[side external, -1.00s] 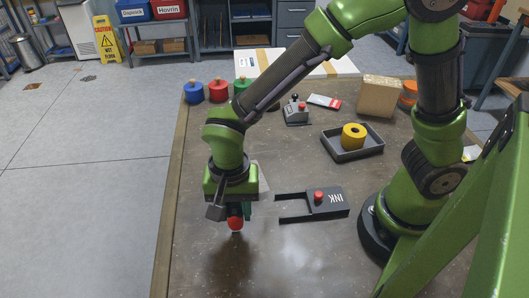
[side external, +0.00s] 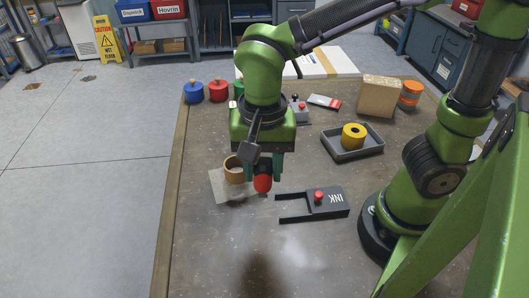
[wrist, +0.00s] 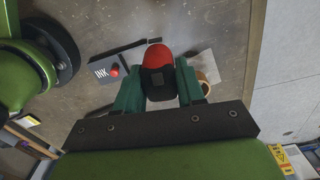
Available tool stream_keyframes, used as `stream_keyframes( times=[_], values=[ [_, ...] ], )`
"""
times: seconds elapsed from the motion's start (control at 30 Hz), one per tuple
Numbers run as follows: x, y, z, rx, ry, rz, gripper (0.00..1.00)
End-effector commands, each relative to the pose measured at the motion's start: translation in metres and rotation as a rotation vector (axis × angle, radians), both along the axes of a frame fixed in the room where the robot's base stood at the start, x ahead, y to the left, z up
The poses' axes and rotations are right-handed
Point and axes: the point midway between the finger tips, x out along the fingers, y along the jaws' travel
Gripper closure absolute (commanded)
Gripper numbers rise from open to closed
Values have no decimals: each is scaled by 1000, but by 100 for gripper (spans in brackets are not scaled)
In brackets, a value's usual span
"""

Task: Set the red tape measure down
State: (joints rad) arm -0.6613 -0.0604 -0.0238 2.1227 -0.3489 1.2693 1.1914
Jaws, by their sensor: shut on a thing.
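My gripper (side external: 264,175) is shut on the red tape measure (side external: 263,184) and holds it above the table (side external: 215,255), left of the black INK holder. In the wrist view the tape measure (wrist: 158,58) shows a red end and a black body between the green fingers (wrist: 158,88). The gap between it and the table is hard to judge.
The black INK holder (side external: 330,200) with a red knob lies to the right. A brown ring (side external: 234,168) stands on a pale sheet (side external: 226,188) to the left. A yellow roll (side external: 353,135) sits in a grey tray (side external: 368,150). The front of the table is clear.

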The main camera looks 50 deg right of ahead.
Motion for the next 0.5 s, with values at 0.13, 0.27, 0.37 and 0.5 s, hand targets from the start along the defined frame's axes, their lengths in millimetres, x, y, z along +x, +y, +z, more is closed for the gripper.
stream_keyframes(
  times=[0.13,0.27,0.37,0.5],
  values=[
    [33,3,5,5,10,-79,98],
    [65,3,10,10,15,-156,98],
    [97,1,12,14,18,-227,98],
    [153,-11,13,14,20,-357,98]
  ],
)
